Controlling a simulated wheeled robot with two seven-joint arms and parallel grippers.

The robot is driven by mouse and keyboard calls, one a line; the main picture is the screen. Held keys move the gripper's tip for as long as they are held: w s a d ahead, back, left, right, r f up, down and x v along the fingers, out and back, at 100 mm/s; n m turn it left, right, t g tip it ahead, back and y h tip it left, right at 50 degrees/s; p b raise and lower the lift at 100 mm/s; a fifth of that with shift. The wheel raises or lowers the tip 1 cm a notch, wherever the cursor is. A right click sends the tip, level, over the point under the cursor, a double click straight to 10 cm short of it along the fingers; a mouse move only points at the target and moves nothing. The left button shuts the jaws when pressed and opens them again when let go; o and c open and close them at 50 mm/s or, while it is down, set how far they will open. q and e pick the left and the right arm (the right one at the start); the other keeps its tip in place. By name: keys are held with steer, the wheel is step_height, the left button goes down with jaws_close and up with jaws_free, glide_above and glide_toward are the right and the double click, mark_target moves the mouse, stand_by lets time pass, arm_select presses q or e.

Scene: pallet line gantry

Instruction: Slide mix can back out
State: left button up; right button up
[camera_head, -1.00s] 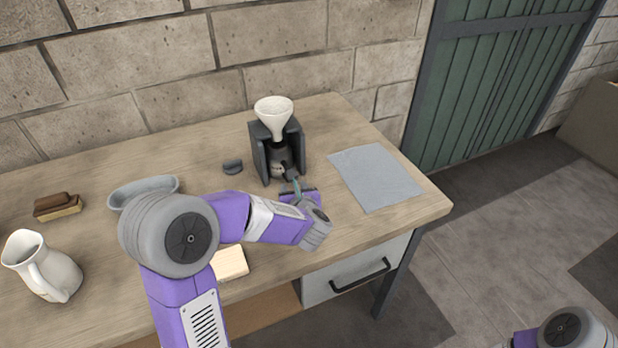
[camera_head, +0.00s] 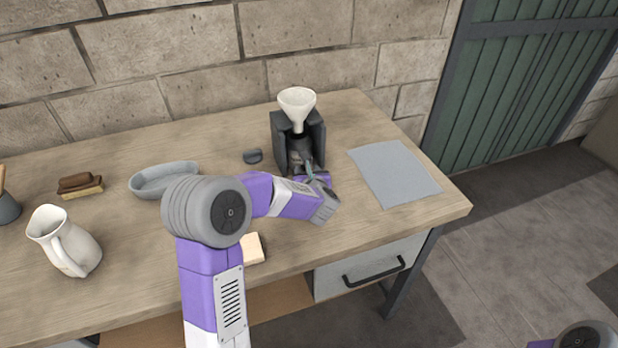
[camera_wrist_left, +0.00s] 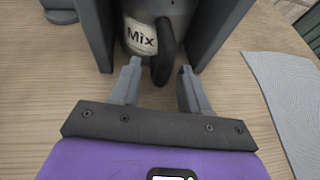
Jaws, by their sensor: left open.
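The mix can (camera_wrist_left: 142,38) is a grey can with a white "Mix" label and a dark handle (camera_wrist_left: 166,50) facing my left gripper. It stands between the dark side walls of a holder (camera_head: 280,148), under a white funnel (camera_head: 297,107). In the head view most of the can is hidden by the holder and my gripper. My left gripper (camera_wrist_left: 159,85) is open, its fingertips on either side of the handle's lower end; I cannot tell if they touch it. In the head view my left gripper (camera_head: 312,172) is at the holder's open front. My right gripper is out of view.
A grey cloth (camera_head: 393,174) lies right of the holder. A small dark lid-like piece (camera_head: 253,156) lies left of it. A grey oval dish (camera_head: 150,184), a brush (camera_head: 80,185), a white pitcher (camera_head: 66,243) and a pale block (camera_head: 253,249) are on the table's left and front.

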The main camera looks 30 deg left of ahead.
arm_select(q)
steer(key=shift+w+a, duration=0.1)
steer(key=shift+w, duration=0.1)
jaws_close()
stand_by(0.3)
